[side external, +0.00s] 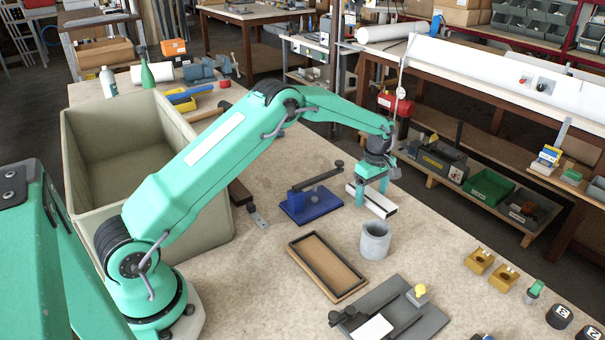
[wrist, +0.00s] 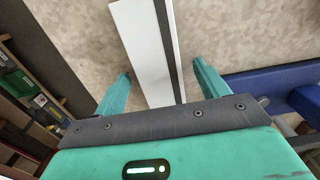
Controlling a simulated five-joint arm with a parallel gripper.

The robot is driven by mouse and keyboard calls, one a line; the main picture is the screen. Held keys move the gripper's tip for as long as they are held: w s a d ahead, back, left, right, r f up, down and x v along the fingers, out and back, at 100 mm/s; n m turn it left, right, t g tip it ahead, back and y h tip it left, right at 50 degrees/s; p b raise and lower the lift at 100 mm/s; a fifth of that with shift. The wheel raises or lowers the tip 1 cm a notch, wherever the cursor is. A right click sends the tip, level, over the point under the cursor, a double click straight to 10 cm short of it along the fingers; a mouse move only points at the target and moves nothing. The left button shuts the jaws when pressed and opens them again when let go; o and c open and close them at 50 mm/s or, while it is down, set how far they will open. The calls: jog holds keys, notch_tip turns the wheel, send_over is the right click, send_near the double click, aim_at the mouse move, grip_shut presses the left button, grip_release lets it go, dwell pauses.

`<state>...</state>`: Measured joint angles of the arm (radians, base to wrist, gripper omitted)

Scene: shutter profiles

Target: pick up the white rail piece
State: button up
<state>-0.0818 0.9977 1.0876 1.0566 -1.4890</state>
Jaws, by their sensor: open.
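The white rail piece (side external: 380,206) lies near the far right edge of the wooden bench, with a dark strip along its length. In the wrist view the rail piece (wrist: 142,45) runs from the top edge down between my two green fingers. My gripper (side external: 371,193) is open, pointing down over the rail, with one finger on each side of it. In the wrist view my gripper (wrist: 162,68) shows a gap between each finger and the rail. The rail's near end is hidden behind the gripper body. I cannot tell how far the fingertips are above the bench.
A grey cup (side external: 375,241) stands close in front of the rail. A blue fixture with a dark lever (side external: 300,207) sits to its left; its blue base (wrist: 270,82) is at right in the wrist view. A brown tray (side external: 308,278) and large beige bin (side external: 92,215) also occupy the bench.

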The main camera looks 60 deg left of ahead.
aim_at(372, 195)
jog(key=shift+c, duration=0.2)
dwell(0.3)
jog(key=c, duration=1.1)
jog(key=shift+o, duration=0.2)
jog(key=shift+r, duration=0.9)
notch_tip(372, 195, up, 2)
jog(key=shift+r, duration=0.15)
jog(key=s+d+r, duration=0.5)
jog(key=d+r, duration=0.2)
jog(key=d, duration=0.3)
jog(key=shift+d, duration=0.25)
jog(key=shift+s, duration=0.1)
